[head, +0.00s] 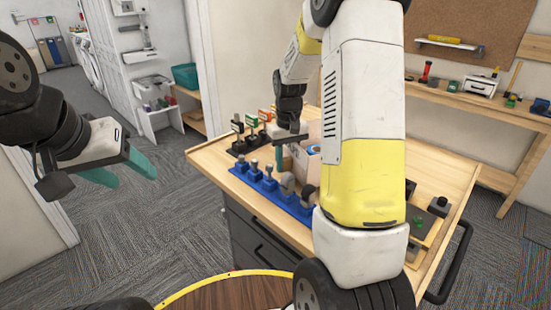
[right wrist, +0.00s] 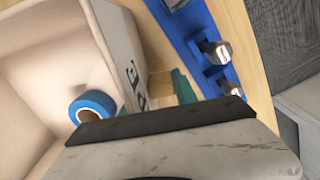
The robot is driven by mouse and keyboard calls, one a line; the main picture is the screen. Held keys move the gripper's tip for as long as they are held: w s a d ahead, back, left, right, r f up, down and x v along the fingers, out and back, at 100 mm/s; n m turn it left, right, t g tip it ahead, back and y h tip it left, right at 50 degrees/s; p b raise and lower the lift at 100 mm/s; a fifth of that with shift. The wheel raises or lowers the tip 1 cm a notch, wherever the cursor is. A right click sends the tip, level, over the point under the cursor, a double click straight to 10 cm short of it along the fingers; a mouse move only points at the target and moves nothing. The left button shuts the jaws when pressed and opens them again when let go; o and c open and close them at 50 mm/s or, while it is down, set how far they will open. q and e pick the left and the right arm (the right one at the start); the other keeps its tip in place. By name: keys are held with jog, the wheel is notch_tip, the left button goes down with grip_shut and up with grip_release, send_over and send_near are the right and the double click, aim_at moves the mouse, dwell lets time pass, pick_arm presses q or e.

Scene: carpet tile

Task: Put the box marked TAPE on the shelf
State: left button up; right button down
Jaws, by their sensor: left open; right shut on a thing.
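The box (head: 313,162) is pale and open-topped, on or just above the wooden top of the workbench (head: 215,158); I cannot tell which. My right arm hides part of it. In the right wrist view the box (right wrist: 120,45) shows dark lettering on its side, partly hidden, and a blue tape roll (right wrist: 92,106) inside. My right gripper (head: 283,152) points down and is shut on the box's wall; its teal fingers also show in the right wrist view (right wrist: 155,95). My left gripper (head: 128,173) is open and empty, off the bench's left side. White shelves (head: 152,82) stand at the back left.
A blue rack (head: 262,187) with several blue-and-metal pieces lies along the bench's near edge, close to the box. Small signs on black stands (head: 243,143) are behind it. A wooden wall bench (head: 450,95) with tools stands at right. Carpet on the left is clear.

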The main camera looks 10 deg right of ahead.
jog(key=shift+f, duration=0.95)
jog(key=c, duration=1)
grip_release()
jog(key=shift+o, duration=0.2)
